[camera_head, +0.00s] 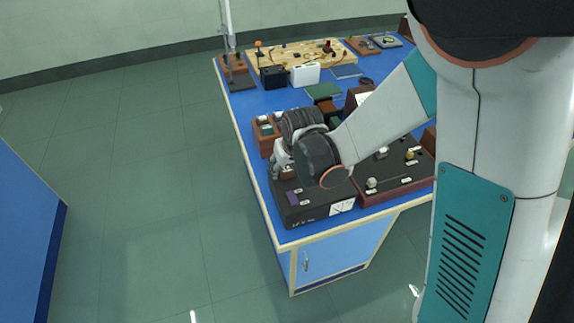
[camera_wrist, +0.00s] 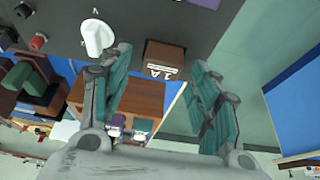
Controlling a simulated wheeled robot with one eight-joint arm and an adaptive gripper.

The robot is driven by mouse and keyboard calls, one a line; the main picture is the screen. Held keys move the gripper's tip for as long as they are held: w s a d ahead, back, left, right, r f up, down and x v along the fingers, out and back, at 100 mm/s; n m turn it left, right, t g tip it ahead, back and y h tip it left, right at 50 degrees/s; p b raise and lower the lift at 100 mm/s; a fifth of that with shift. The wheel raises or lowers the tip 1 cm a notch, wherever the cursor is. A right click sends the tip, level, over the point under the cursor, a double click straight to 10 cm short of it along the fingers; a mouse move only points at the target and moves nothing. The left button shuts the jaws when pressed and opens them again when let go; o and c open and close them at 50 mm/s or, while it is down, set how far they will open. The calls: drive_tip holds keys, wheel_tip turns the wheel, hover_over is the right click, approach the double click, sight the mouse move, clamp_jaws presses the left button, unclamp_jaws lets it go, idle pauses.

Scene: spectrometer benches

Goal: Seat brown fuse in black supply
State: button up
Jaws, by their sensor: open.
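The black supply (camera_head: 312,208) is a dark box at the near left corner of the blue bench; its dark top fills the upper part of the wrist view (camera_wrist: 140,18). The brown fuse (camera_wrist: 165,56), a block with a pale "1 A" label, is at the supply's top near its edge. It shows as a small brown patch in the head view (camera_head: 288,173). My gripper (camera_wrist: 163,60) is open, with one teal finger on each side of the fuse and visible gaps to both. How deep the fuse sits is hidden.
A white knob (camera_wrist: 97,37) stands on the supply close to the left finger. A purple block (camera_head: 293,198) is also on the supply. A wooden rack (camera_head: 264,138) is behind it, and a brown-sided panel box (camera_head: 395,182) is to the right. Floor left of the bench is clear.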

drive_tip(key=v, duration=0.7)
drive_tip(key=shift+r, duration=0.2)
drive_tip(key=shift+s, duration=0.1)
idle(0.4)
